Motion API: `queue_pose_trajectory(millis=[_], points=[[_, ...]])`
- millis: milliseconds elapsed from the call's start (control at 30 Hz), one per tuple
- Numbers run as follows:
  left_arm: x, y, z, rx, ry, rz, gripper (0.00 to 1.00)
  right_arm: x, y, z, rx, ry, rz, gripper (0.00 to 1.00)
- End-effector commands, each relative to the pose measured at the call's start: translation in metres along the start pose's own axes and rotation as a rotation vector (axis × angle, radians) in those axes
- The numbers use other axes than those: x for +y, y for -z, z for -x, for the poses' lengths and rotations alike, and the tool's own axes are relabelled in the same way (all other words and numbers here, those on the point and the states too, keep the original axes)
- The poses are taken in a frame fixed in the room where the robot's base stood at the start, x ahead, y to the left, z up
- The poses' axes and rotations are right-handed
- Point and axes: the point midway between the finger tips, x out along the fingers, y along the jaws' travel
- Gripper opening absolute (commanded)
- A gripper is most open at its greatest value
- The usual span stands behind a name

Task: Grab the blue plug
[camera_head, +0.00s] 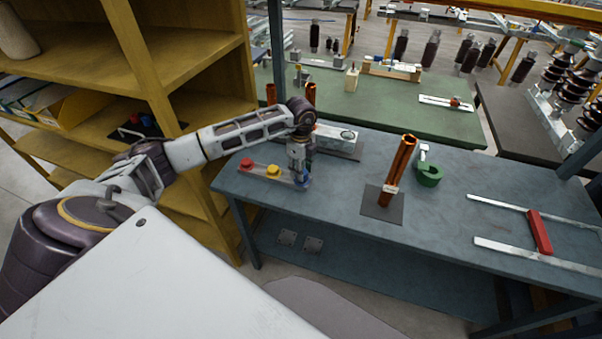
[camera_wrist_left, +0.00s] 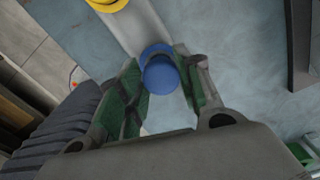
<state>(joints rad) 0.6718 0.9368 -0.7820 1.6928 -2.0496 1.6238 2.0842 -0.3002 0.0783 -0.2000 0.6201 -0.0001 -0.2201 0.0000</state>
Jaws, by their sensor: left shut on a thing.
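The blue plug (camera_wrist_left: 160,74) is round and sits at the end of a pale strip, seen in the left wrist view between my left gripper's fingertips. My left gripper (camera_wrist_left: 158,82) is shut on it, with green-padded fingers on both sides. In the head view my left gripper (camera_head: 301,174) points down at the right end of the strip (camera_head: 256,175), and a bit of the blue plug (camera_head: 306,182) shows beside it. A red plug (camera_head: 246,163) and a yellow plug (camera_head: 273,170) stand on the same strip. My right gripper does not show.
The blue-grey table (camera_head: 330,200) holds a copper tube (camera_head: 398,172) on a dark plate, a green round piece (camera_head: 429,176) and a metal frame with a red block (camera_head: 540,232). A yellow shelf (camera_head: 190,60) stands at left. The table's front middle is clear.

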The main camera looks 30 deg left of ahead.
Motion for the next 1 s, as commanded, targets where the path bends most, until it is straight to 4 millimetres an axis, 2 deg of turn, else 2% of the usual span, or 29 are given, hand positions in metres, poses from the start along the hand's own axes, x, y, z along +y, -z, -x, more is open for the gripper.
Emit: queue_pose_trajectory(millis=[300,500,700,1000], points=[[-0.001,0.000,0.046,-0.001,0.003,0.000,0.19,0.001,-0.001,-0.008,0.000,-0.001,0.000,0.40],[-0.001,0.000,0.070,-0.001,0.003,0.000,0.19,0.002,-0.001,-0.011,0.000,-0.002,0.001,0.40],[0.000,0.000,0.079,0.000,0.000,0.000,0.19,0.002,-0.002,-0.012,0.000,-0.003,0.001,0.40],[0.000,0.000,0.080,-0.001,0.000,0.000,0.19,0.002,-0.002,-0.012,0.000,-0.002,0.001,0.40]])
